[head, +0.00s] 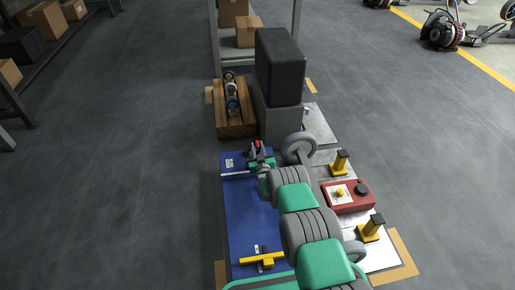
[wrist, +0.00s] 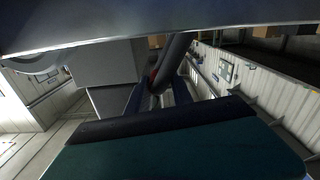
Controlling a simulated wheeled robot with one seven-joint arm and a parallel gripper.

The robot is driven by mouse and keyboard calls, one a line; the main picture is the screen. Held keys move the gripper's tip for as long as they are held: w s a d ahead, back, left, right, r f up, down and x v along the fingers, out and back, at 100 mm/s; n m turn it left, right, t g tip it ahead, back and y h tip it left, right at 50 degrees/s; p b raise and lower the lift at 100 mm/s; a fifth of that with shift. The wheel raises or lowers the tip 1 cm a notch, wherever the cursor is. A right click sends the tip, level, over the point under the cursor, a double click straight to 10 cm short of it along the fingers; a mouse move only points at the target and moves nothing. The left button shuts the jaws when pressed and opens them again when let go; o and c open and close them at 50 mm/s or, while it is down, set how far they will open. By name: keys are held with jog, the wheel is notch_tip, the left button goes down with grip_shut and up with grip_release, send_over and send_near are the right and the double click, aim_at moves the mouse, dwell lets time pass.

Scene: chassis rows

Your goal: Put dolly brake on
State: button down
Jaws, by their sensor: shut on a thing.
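The dolly shows as a low flat platform with a blue deck (head: 245,215) on its left side and a pale metal part on its right. My gripper (head: 260,160) is at the far end of the blue deck, reached by my green and grey arm. It is shut on a small lever with a red tip (head: 258,144), which I take for the brake lever. In the wrist view a dark bar (wrist: 174,60) with a bit of red beside it runs between the jaws. My gripper hides most of the lever, so its angle cannot be told.
A yellow T-shaped handle (head: 262,260) lies on the near blue deck. A red box (head: 347,196) and yellow posts (head: 340,163) stand to the right. Grey and black blocks (head: 280,65) and a wooden crate (head: 235,122) stand beyond. The floor at left is clear.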

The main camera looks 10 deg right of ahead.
jog(key=shift+r, duration=0.1)
jog(key=shift+a+f+n+p, duration=0.15)
jog(key=shift+a+f+n, duration=0.05)
jog(key=shift+a+n, duration=2.3)
jog(key=shift+a+f+n+p, duration=0.15)
jog(key=shift+a+f+n, duration=0.05)
jog(key=shift+a+n, duration=2.25)
jog(key=shift+d, duration=0.1)
jog(key=shift+s+d, duration=0.1)
jog(key=c, duration=1.5)
grip_release()
jog(key=shift+d+f, duration=0.1)
jog(key=shift+o, duration=1.1)
jog(key=shift+a, duration=0.25)
jog(key=shift+r, duration=0.2)
